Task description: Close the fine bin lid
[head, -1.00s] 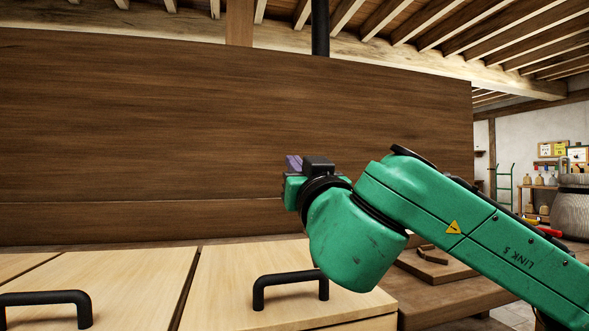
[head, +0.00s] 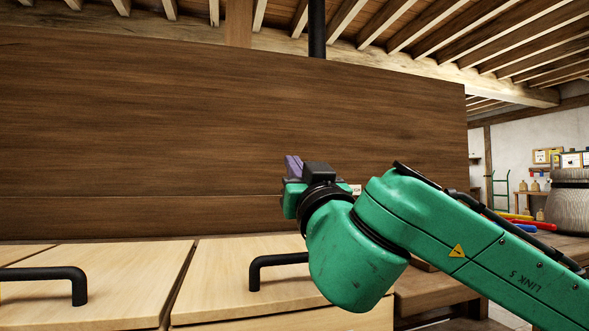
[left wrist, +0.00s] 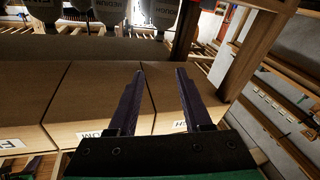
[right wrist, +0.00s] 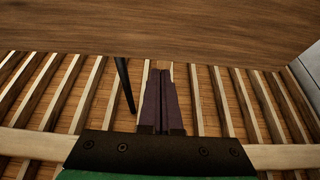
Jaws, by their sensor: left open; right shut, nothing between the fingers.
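In the head view, light wooden bin lids lie flat side by side: one with a black handle at the left (head: 110,285) and one with a handle at the right (head: 225,285). A third shows partly at the left edge (head: 15,252). I cannot tell which is the fine bin's. My right gripper (head: 292,166) is raised above the right lid, before the dark panel; its fingers are shut and empty in the right wrist view (right wrist: 161,72). My left gripper (left wrist: 160,72) is open and empty over tan bin surfaces with white labels; one partial label at the left (left wrist: 10,143) starts with F.
A tall dark wooden panel (head: 200,120) stands behind the lids. A small white label (head: 355,189) is mostly hidden behind my right arm. A bench with a round grey vessel (head: 570,203) is at the right. A black pole (head: 317,30) rises above the panel.

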